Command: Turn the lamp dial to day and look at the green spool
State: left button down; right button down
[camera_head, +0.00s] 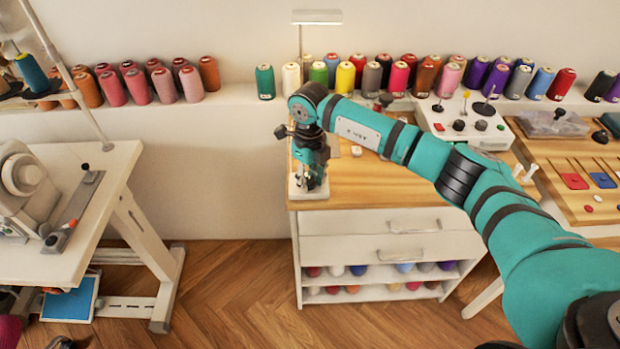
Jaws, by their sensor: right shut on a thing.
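The white lamp (317,17) stands at the left end of the wooden worktop, with its flat head up above the shelf. Its pale base (309,192) shows at the worktop's front left corner. My right gripper (310,182) points down onto this base and is shut on the lamp dial, which its fingers hide. The dial's setting cannot be read. A dark green spool (264,82) stands on the wall shelf left of the lamp pole. A brighter green spool (319,74) stands just right of it, behind my arm. My left gripper is out of view.
The wooden worktop (375,190) tops a white drawer unit (370,250). A white machine with knobs (465,125) stands at the back right. Many coloured spools line the shelf. A sewing table (75,215) is at left, with open floor between.

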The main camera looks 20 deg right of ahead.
aim_at(308, 181)
jog(key=m, duration=0.4)
jog(key=shift+m, duration=0.3)
jog(key=shift+a+m, duration=0.1)
jog(key=shift+m, duration=1.8)
jog(key=c, duration=1)
grip_release()
notch_tip(308, 181, up, 12)
jog(key=shift+r, duration=0.1)
jog(key=shift+a, duration=0.1)
